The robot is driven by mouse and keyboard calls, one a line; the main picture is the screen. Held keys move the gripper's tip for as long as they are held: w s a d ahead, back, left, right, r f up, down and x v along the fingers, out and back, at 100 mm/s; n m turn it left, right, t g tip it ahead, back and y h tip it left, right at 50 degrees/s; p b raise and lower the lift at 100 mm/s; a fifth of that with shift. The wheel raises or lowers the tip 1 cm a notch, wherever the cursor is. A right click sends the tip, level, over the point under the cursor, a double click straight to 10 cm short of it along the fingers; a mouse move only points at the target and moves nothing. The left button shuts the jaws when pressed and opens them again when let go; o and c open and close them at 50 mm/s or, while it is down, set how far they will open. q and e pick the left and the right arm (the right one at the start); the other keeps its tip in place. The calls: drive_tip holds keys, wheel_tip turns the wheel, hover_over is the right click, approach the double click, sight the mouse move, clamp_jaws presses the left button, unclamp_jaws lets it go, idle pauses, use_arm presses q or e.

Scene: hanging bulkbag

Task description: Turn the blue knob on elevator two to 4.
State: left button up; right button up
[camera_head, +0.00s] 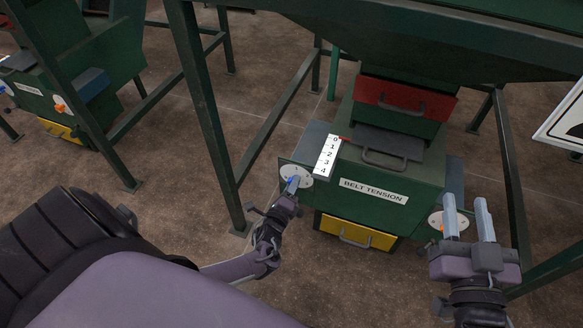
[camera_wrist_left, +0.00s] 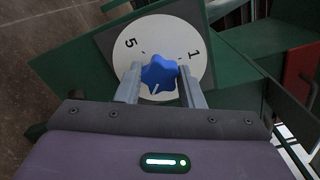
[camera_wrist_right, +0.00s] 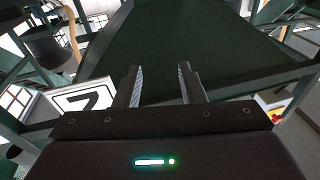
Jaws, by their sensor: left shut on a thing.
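The blue knob (camera_wrist_left: 158,74) sits on a round white dial (camera_wrist_left: 146,36) on the left side of the green machine. The digits 5 and 1 show on the dial in the left wrist view; its lower part is hidden by my gripper. A white line on the knob points toward the bottom of that view. My left gripper (camera_wrist_left: 159,84) is shut on the knob, one finger on each side. In the head view my left gripper (camera_head: 293,186) covers most of the knob. My right gripper (camera_head: 468,207) is open and empty, before the machine's right side.
A white scale (camera_head: 327,155) marked 0 to 4 has a red pointer near 0. A "BELT TENSION" label (camera_head: 374,191), yellow drawer (camera_head: 357,232) and red drawer (camera_head: 404,98) are on the machine. A second dial (camera_head: 436,219) is near my right gripper. Green frame legs stand around.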

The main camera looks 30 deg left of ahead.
use_arm(q)
drive_tip(key=shift+m+p, duration=0.8)
drive_tip(key=shift+m, duration=3.9)
use_arm(e)
drive_tip(key=s+f+g+h, duration=0.2)
drive_tip(key=s+f+g, duration=0.2)
drive_tip(key=f, duration=0.9)
drive_tip(key=shift+d+f+g+h, duration=0.2)
drive_tip(key=shift+f+g+h, duration=0.1)
drive_tip(key=shift+g, duration=1.1)
drive_tip(key=shift+s, duration=0.1)
use_arm(q)
drive_tip(key=o, duration=1)
